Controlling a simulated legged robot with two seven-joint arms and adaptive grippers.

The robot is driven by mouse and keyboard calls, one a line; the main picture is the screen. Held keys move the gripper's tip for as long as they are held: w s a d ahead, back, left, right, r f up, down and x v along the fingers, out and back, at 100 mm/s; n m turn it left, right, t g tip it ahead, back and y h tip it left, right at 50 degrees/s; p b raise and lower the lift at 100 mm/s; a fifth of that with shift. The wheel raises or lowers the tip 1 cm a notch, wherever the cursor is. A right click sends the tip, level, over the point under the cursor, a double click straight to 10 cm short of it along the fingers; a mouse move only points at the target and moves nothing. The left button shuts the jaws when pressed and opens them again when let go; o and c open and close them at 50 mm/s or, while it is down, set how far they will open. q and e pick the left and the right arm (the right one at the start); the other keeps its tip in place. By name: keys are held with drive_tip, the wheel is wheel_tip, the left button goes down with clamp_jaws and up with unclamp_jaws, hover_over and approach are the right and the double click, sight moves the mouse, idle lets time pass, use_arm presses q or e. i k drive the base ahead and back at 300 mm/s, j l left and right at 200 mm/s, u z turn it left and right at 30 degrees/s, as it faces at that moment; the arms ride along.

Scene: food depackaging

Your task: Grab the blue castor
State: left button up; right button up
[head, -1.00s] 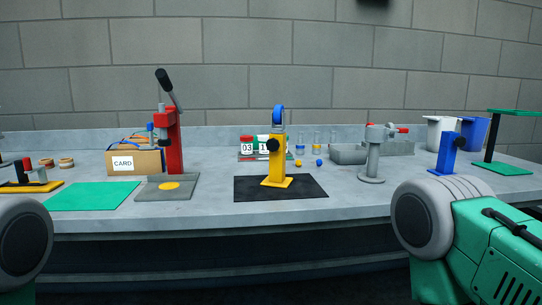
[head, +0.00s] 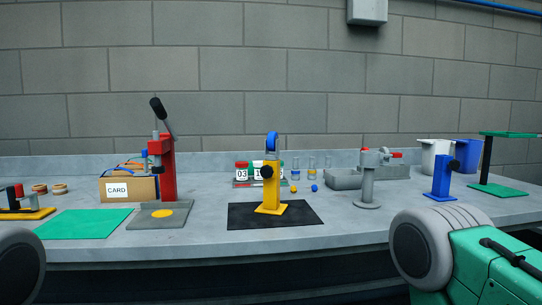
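A blue wheel (head: 272,142), which looks like the blue castor, sits at the top of a yellow stand (head: 269,190) in a grey fork-like mount. A black knob (head: 267,171) is on the stand's post. The stand is upright on a black mat (head: 305,214) at the middle of the bench. Neither of my grippers is in view. Only parts of my arms show in the lower corners, apart from the stand.
A red lever press (head: 168,172) and a card box (head: 117,190) stand left of the mat. A blue stand (head: 442,183) is further right. The bench front is clear.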

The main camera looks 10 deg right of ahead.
sight(272, 142)
drive_tip(key=i+l+z, duration=0.2)
drive_tip(key=z, duration=0.25)
drive_tip(key=i+l+z, duration=0.25)
drive_tip(key=z, duration=0.2)
